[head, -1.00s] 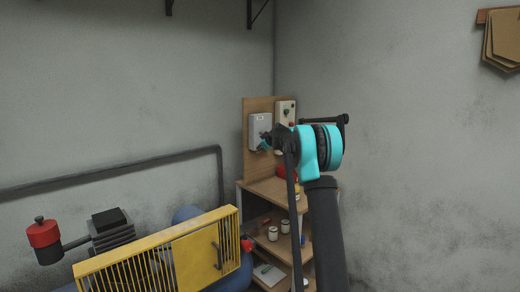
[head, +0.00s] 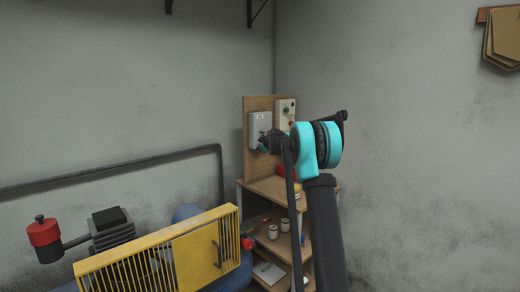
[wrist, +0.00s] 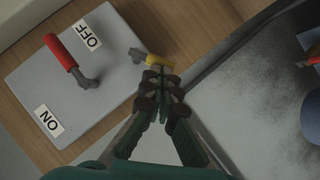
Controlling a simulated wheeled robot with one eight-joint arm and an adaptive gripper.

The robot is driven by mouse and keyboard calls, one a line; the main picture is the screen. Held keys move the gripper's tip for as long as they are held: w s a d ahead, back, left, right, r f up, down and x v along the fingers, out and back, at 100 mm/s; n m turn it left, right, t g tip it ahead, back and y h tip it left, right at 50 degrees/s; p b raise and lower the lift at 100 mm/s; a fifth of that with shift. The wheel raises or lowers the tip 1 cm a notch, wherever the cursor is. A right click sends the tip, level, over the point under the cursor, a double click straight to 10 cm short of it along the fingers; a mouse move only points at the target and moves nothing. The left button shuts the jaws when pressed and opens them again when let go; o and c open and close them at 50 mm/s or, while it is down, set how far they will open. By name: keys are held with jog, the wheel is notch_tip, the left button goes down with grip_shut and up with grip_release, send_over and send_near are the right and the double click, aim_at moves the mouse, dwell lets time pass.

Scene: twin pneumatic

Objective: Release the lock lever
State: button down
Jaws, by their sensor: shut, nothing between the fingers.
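A grey switch box (wrist: 85,75) with OFF and ON labels is mounted on the wooden board. Its red-handled lever (wrist: 62,52) points between the two labels. A small yellow-tipped lever (wrist: 158,61) sticks out from the box edge on the OFF side; I take it to be the lock lever. My gripper (wrist: 160,88) is shut and empty, its fingertips right by the yellow tip; I cannot tell whether they touch. In the head view my gripper (head: 267,143) is in front of the grey box (head: 259,127), and the levers cannot be made out.
A pale control box (head: 286,111) with green and red buttons is beside the grey box. Below is a wooden shelf (head: 268,186) with small containers. A yellow guard (head: 160,252) stands in front at left. A dark pipe (head: 110,175) runs along the wall.

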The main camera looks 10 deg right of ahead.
jog(key=shift+f, duration=0.15)
jog(key=n+t, duration=0.1)
jog(key=f+n+t+h, duration=0.1)
jog(key=f+n+t, duration=0.1)
jog(key=shift+w+d+f+n+h, duration=0.15)
jog(key=shift+d+n+h, duration=0.1)
jog(key=shift+n+h, duration=0.05)
dwell(0.3)
jog(key=shift+w+d+f, duration=0.3)
jog(key=shift+d+f, duration=0.1)
jog(key=shift+f, duration=0.3)
dwell(1.7)
dwell(0.4)
jog(key=s+a+r, duration=0.1)
jog(key=s+a, duration=0.1)
jog(key=s, duration=1.1)
jog(key=shift+a, duration=0.15)
